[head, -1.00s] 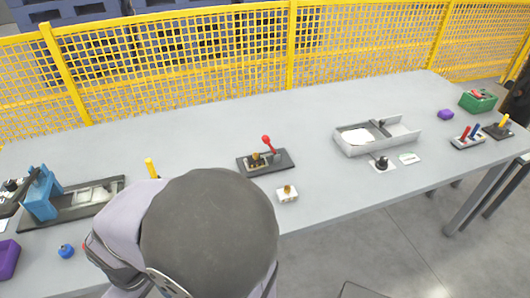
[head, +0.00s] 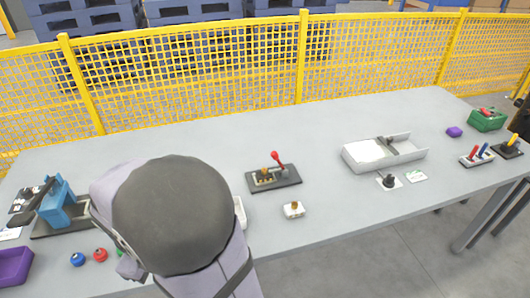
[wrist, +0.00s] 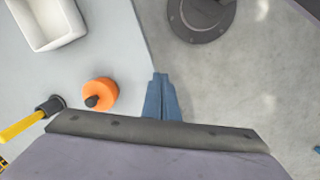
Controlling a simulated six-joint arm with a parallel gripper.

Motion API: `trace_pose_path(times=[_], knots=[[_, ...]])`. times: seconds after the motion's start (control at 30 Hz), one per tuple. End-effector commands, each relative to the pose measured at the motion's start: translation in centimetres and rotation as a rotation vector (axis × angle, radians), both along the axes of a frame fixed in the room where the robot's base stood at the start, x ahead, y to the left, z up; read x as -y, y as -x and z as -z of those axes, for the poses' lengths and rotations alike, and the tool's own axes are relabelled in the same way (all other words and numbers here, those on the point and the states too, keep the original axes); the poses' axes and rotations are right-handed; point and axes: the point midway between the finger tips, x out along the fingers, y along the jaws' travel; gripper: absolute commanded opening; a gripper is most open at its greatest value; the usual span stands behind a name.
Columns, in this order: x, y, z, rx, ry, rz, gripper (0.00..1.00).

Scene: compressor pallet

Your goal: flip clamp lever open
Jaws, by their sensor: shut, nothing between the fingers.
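The toggle clamp (head: 274,178) sits on a black base plate in the middle of the table in the head view. Its lever (head: 276,157) has a red knob and stands up, tilted slightly left. The clamp is not in the wrist view. My gripper (wrist: 161,84) shows in the wrist view as two blue fingers closed together with nothing between them, over the table's edge and the floor. In the head view my arm hides the gripper; the arm is left of the clamp and apart from it.
In the wrist view, an orange round knob (wrist: 100,94), a yellow handle (wrist: 22,126) and a white bin (wrist: 50,20) lie left of the fingers. Yellow fence (head: 200,70) runs behind.

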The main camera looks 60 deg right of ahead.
Motion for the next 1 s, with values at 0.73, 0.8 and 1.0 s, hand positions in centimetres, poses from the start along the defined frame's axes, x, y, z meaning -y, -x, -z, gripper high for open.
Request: trace_pose_path(times=[0.73,0.8,1.0], knots=[[32.2,-1.9,-10.6,-0.538,0.2,-0.835,0.0],[33.3,-1.5,-11.0,-0.567,0.197,-0.862,0.0],[34.7,-1.0,-11.3,-0.603,0.19,-0.897,0.0]])
